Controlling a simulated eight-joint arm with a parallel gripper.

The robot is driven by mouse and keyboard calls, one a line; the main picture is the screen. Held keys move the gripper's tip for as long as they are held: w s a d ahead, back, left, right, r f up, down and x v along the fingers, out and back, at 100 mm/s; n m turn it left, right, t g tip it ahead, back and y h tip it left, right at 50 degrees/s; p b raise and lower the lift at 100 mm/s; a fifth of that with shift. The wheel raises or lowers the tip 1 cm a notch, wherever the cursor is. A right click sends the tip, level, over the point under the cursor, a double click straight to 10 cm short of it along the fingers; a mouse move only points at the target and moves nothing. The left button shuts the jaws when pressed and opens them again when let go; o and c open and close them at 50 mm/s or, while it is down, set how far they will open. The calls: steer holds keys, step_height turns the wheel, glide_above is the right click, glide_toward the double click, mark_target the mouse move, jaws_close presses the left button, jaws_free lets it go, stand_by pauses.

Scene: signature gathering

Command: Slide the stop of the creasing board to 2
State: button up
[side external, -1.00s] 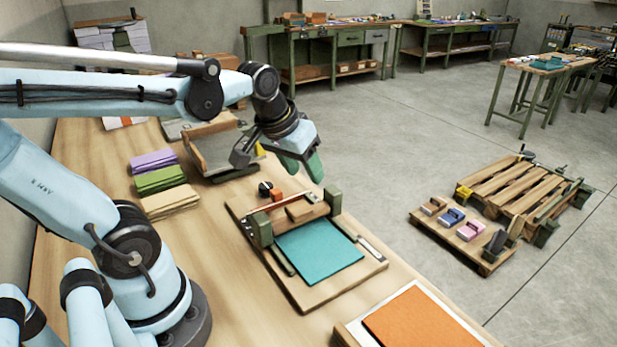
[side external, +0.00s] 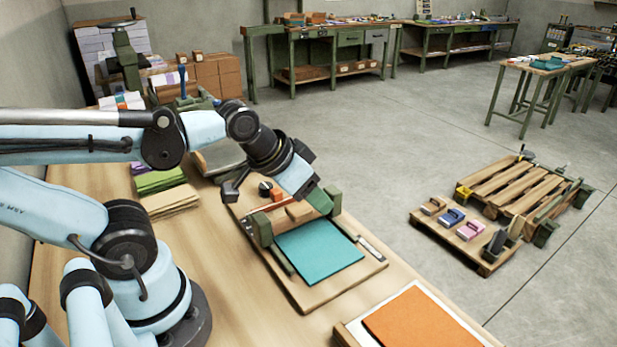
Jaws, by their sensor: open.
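A wooden block (side external: 299,211), which may be the stop, sits between the green posts behind the sheet. An orange-red bar (side external: 270,207) and a dark round knob (side external: 265,188) are beside it. The number marks are too small to read.
Folded cloth-like stacks in green (side external: 160,181) and tan (side external: 170,201) lie left of the board. An orange sheet (side external: 425,325) on a white-edged board lies at the front right. A low pallet (side external: 462,239) with coloured blocks stands on the floor to the right.

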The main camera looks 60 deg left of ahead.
stand_by(0.4)
step_height(320, 180, up, 2)
steer(key=g, duration=0.7)
glide_above(276, 191)
steer(key=shift+f, duration=5.9)
jaws_close()
